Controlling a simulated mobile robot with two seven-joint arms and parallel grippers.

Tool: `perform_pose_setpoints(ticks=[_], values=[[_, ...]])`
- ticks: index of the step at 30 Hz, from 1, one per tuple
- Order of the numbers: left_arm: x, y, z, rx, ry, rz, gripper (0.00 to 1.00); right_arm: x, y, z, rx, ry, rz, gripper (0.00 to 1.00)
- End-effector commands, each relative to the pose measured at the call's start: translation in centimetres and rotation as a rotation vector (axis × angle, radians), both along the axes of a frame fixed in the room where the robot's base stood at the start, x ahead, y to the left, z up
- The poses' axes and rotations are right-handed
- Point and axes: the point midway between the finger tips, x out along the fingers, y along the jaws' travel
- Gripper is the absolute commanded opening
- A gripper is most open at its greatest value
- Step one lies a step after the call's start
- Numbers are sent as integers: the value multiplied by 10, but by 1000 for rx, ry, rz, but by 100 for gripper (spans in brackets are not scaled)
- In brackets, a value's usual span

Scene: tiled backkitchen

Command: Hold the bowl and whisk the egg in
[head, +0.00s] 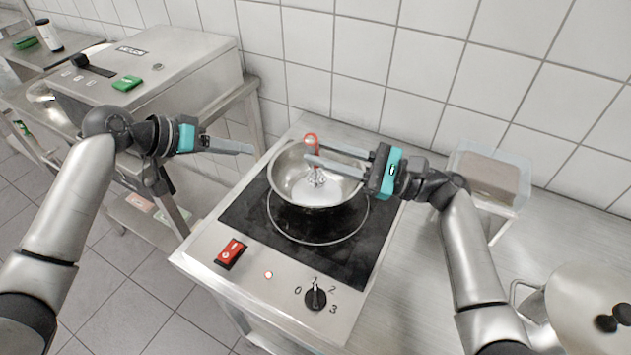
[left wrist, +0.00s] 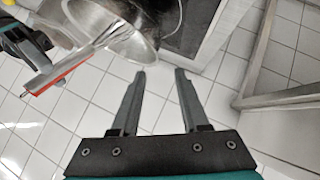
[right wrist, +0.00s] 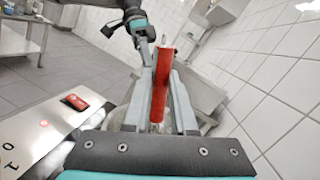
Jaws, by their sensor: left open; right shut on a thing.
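A steel bowl (head: 292,187) stands on the black cooktop of the stove. A whisk with a red handle (head: 311,146) stands in it, wires down. My right gripper (head: 309,150) is shut on the red handle, which also shows between the fingers in the right wrist view (right wrist: 161,85). My left gripper (head: 252,150) is open and empty, in the air to the left of the bowl, apart from its rim. In the left wrist view the bowl (left wrist: 140,50) is beyond the open fingers (left wrist: 160,75), at upper left. I cannot make out egg in the bowl.
The stove front has a red switch (head: 231,253) and a black knob (head: 315,297). A clear container (head: 490,175) stands at right, and a metal pot (head: 585,310) at lower right. A steel machine (head: 160,70) is at back left. The tiled wall is close behind.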

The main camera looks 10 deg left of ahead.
Motion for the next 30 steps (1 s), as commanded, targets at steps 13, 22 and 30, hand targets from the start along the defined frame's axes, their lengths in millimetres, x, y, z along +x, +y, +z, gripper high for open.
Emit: perform_pose_setpoints(ticks=[13, 22, 30], values=[[-48, 52, 53, 5, 1, 0, 45, 0, 0, 0, 1, -1, 0, 0], [-61, 66, 69, 1, 1, 0, 45, 0, 0, 0, 1, -1, 0, 0], [-61, 66, 69, 0, 1, 0, 45, 0, 0, 0, 1, -1, 0, 0]])
